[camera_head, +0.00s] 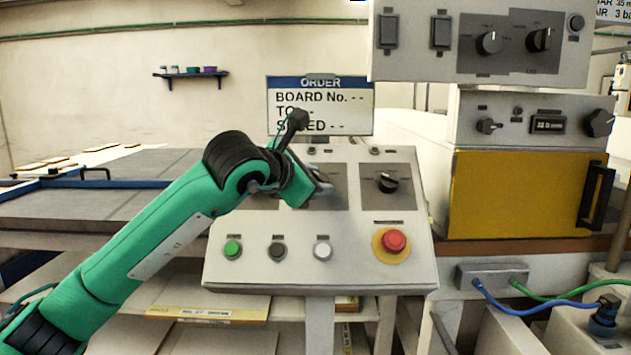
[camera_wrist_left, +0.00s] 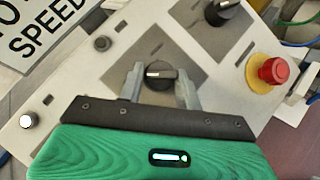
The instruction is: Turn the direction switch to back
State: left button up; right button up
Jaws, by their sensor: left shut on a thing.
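A sloped white control panel (camera_head: 320,275) stands in the middle of the head view. My left gripper (camera_head: 322,188) is at its upper face and hides most of one dark plate there. In the left wrist view a black rotary knob (camera_wrist_left: 160,75) with a light pointer line sits between the two grey fingers of that gripper (camera_wrist_left: 160,82), which are shut on it. A second black rotary knob (camera_head: 386,183) is on the dark plate to the right; it also shows in the left wrist view (camera_wrist_left: 222,10). Labels are too small to read, so I cannot tell which is marked direction. My right gripper is out of view.
A red emergency button (camera_head: 394,240) on a yellow ring is at the panel's lower right. Green (camera_head: 233,248), black (camera_head: 278,250) and white (camera_head: 322,250) buttons line the lower left. An order sign (camera_head: 320,100) stands behind. A yellow-doored unit (camera_head: 520,195) is at right.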

pick_arm(q)
jog(key=shift+a+r, duration=0.1)
jog(key=shift+r, duration=0.05)
jog(key=o, duration=0.9)
jog(key=shift+o, duration=0.2)
jog(key=v, duration=1.3)
jog(key=shift+s+a, duration=0.15)
jog(key=shift+s, duration=0.2)
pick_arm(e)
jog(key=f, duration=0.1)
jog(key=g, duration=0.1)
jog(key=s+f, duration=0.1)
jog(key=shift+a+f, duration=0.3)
